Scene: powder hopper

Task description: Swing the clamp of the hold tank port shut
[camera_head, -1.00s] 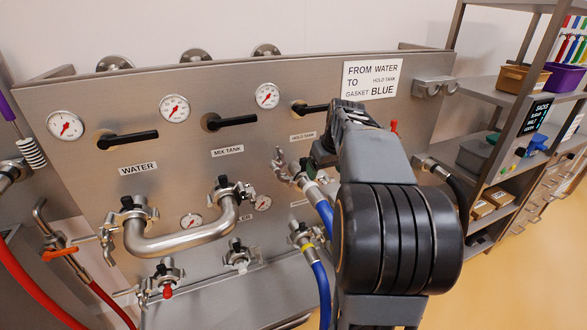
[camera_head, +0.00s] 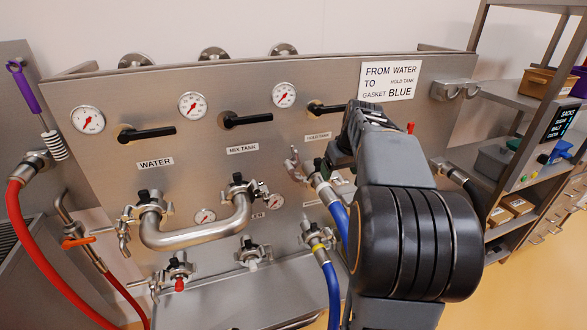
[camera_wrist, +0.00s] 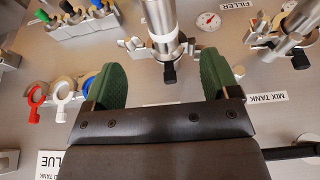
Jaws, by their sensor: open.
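The hold tank port, under its label, carries a metal hose end with a blue hose (camera_head: 338,218) in the head view. Its clamp (camera_head: 294,165) shows left of my forearm, with a metal part sticking out up and left. In the wrist view, which shows the panel upside down, the hose end (camera_wrist: 161,15) and clamp (camera_wrist: 134,44) with a black knob (camera_wrist: 170,73) lie between and beyond my green fingertips. My gripper (camera_wrist: 163,72) is open and empty, apart from the clamp. In the head view my arm mostly hides it. I cannot tell how far the clamp is swung.
A bent metal pipe (camera_head: 200,236) joins two ports on the left. Another blue hose (camera_head: 332,290) hangs from a lower port. Black valve handles (camera_head: 247,119) stick out above. In the wrist view, red, white and blue ring-shaped parts (camera_wrist: 62,91) hang at left.

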